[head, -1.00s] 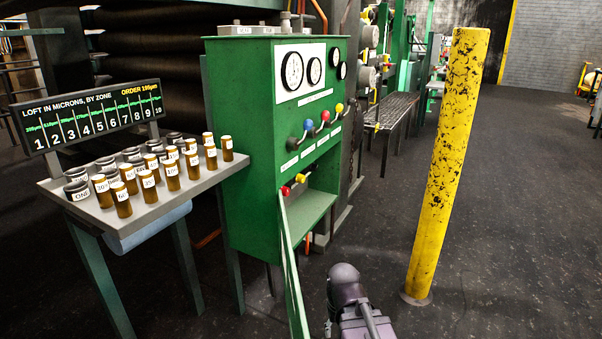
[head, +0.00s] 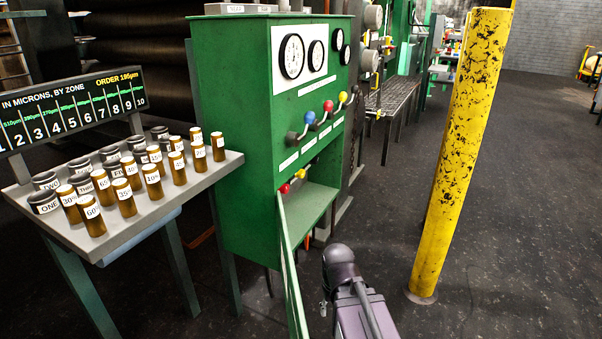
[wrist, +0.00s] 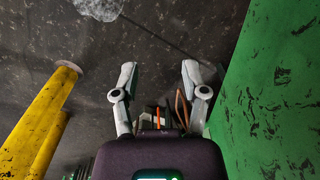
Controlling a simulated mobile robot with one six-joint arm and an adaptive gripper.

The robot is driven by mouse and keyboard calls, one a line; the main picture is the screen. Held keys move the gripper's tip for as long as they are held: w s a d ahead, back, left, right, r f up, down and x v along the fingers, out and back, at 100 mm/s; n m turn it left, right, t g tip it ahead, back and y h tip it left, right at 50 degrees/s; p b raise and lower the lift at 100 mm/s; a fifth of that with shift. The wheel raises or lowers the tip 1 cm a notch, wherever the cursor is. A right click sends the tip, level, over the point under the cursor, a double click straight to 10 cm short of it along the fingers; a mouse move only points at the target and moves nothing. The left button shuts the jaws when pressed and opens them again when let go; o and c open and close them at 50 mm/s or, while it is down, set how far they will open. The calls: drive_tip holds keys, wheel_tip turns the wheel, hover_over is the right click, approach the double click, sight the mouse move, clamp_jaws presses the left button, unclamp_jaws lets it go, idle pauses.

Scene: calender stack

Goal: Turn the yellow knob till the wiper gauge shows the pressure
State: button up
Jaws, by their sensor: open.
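The green cabinet (head: 240,130) stands in the middle of the head view. A small yellow knob (head: 301,173) sits in its lower opening, beside a red knob (head: 285,188). A yellow ball-ended lever (head: 343,97) is higher up, right of a blue and a red one. Round gauges (head: 292,57) are on the upper face; which is the wiper gauge and its reading are too small to tell. My gripper (wrist: 158,82) is open and empty in the wrist view, fingers apart over dark floor, clear of the knob. No knob shows there.
The cabinet's green door (head: 292,275) hangs open toward me. A yellow post (head: 460,150) stands at right. A grey table (head: 150,215) with several brown and black jars is at left, below a zone display (head: 75,108). Green surface (wrist: 275,100) is close beside the gripper.

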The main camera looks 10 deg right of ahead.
drive_tip(key=o, duration=0.3)
drive_tip(key=shift+w, duration=0.1)
drive_tip(key=shift+o, duration=1)
drive_tip(key=shift+w+a, duration=0.1)
drive_tip(key=shift+w, duration=0.1)
drive_tip(key=w+a+m+t+y+b, duration=0.25)
drive_tip(key=w+m+y+b, duration=0.45)
drive_tip(key=w, duration=2.1)
drive_tip(key=w+d+r+m+t+y+b, duration=0.1)
drive_tip(key=w+d+r+m+t+y, duration=0.1)
drive_tip(key=w, duration=0.6)
drive_tip(key=w+d+r+m+t+y+b, duration=0.1)
drive_tip(key=w+d+r+m+t+y, duration=0.2)
drive_tip(key=w+d+m, duration=0.4)
drive_tip(key=w+d+r+m+t+y+b, duration=0.1)
drive_tip(key=w+d+r+m+t+y, duration=0.1)
drive_tip(key=w+m, duration=0.5)
drive_tip(key=w+d+r+t, duration=0.1)
drive_tip(key=w+d, duration=0.1)
drive_tip(key=w, duration=0.1)
drive_tip(key=shift+d+r+y, duration=0.15)
drive_tip(key=shift+r+y, duration=0.15)
drive_tip(key=shift+r, duration=0.05)
drive_tip(key=shift+w, duration=0.15)
